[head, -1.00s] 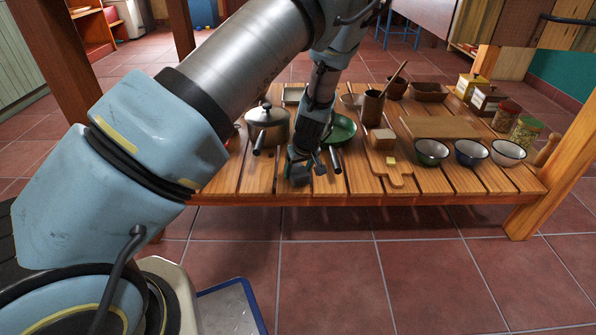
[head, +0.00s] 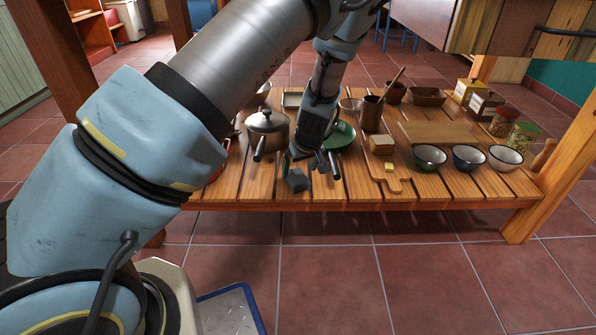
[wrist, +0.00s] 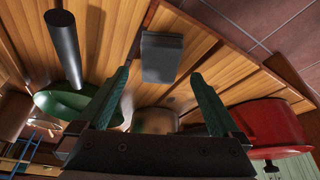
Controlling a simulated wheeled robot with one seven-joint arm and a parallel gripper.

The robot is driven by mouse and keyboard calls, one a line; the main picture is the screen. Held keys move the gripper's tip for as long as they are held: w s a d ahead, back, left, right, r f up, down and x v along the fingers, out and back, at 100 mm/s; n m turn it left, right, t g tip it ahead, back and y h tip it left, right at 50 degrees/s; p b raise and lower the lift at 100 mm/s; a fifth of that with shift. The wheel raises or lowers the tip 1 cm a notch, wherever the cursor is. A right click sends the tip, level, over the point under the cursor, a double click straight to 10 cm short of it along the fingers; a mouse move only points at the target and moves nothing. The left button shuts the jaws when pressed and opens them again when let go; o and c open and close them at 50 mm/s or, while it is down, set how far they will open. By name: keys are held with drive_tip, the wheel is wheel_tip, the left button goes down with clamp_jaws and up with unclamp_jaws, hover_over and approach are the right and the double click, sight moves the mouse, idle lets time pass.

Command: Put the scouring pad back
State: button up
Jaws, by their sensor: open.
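The scouring pad appears to be the small dark grey block (head: 297,181) near the front edge of the low wooden shelf. In the wrist view it lies flat on the slats (wrist: 161,57), just beyond my fingertips and roughly centred between them. My gripper (head: 312,162) is above and slightly behind it, with the fingers spread. In the wrist view my gripper (wrist: 158,78) shows its two green fingers wide apart with nothing between them. The pad is apart from both fingers.
A lidded saucepan (head: 268,126) stands left of my gripper. A green pan (head: 341,136) lies behind it, its dark handle (wrist: 63,48) pointing forward. A red pot (wrist: 277,122) is at the right in the wrist view. A small board (head: 393,183) and bowls (head: 430,156) stand farther right.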

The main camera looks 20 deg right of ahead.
drive_tip(key=p+v, duration=0.2)
drive_tip(key=v, duration=0.6)
drive_tip(key=w+a+r+g, duration=0.1)
drive_tip(key=a+r, duration=0.1)
drive_tip(key=a, duration=0.3)
drive_tip(key=w+a+r+g, duration=0.1)
drive_tip(key=w+a+r, duration=0.1)
drive_tip(key=a, duration=0.3)
drive_tip(key=s+a+r, duration=0.3)
drive_tip(key=a+r, duration=0.1)
drive_tip(key=a, duration=0.4)
drive_tip(key=s+a+r, duration=0.2)
drive_tip(key=a+r, duration=0.1)
drive_tip(key=a, duration=0.6)
drive_tip(key=s+a+r+g, duration=0.1)
drive_tip(key=s+a+r, duration=0.2)
drive_tip(key=a, duration=0.6)
drive_tip(key=shift+s+a+r+m, duration=0.3)
drive_tip(key=shift+r+m, duration=0.1)
drive_tip(key=shift+r, duration=0.45)
